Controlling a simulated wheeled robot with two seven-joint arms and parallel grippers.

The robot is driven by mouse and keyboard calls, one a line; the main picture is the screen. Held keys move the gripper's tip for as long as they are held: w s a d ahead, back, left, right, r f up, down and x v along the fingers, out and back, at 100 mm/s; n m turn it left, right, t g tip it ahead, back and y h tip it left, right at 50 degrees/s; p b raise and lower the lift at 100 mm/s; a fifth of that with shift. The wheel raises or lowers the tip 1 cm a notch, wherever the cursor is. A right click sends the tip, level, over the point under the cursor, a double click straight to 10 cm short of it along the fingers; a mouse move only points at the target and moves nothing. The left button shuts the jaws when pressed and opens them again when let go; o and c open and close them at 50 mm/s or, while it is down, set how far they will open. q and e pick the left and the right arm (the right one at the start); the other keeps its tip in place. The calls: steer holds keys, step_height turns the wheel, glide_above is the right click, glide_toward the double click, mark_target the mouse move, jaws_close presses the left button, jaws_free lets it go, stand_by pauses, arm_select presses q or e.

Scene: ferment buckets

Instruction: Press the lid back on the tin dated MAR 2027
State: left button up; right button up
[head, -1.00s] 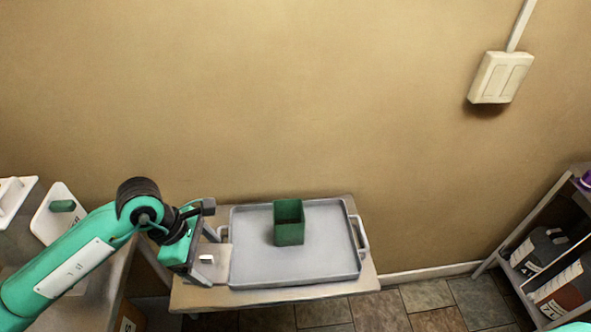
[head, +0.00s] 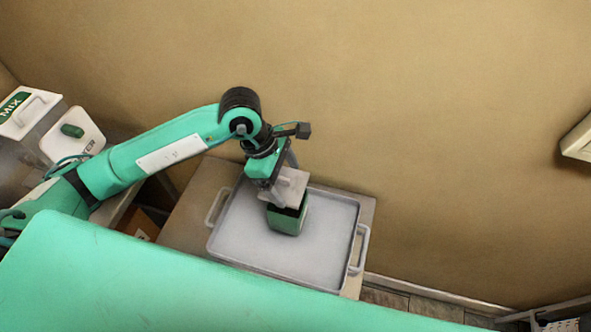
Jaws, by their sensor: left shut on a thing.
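The green square tin (head: 287,221) stands upright on the grey tray. Its dark open top shows partly below a pale, square lid (head: 292,184). My left gripper (head: 277,190) is shut on this lid and holds it over the tin's back edge, tilted in the picture. The lid and the fingers hide part of the tin's opening. I cannot tell whether the lid touches the rim. No date is readable on the tin. My right gripper is not in view.
The tray (head: 245,243) has raised rims and side handles and rests on a small table (head: 190,222) against the wall. White containers (head: 73,135) stand at the left, one with a green knob. A large teal part of mine crosses the bottom.

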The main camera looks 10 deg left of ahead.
mark_target(288, 187)
arm_select(q)
steer(key=shift+f, duration=0.35)
steer(key=shift+w+d+f+b, duration=0.15)
steer(key=shift+d+f+b, duration=0.1)
steer(key=shift+f, duration=0.4)
steer(key=shift+w+d+f+b, duration=0.1)
steer(key=shift+w+f+b, duration=0.1)
steer(key=shift+f, duration=0.4)
steer(key=shift+s+f, duration=0.15)
steer(key=shift+f, duration=0.25)
steer(key=shift+a+f+b, duration=0.2)
steer(key=shift+f+b, duration=0.65)
steer(key=shift+b, duration=0.25)
steer(key=shift+d+f+b, duration=0.1)
steer(key=shift+f+b, duration=0.2)
steer(key=shift+r+b, duration=0.1)
steer(key=shift+b, duration=0.25)
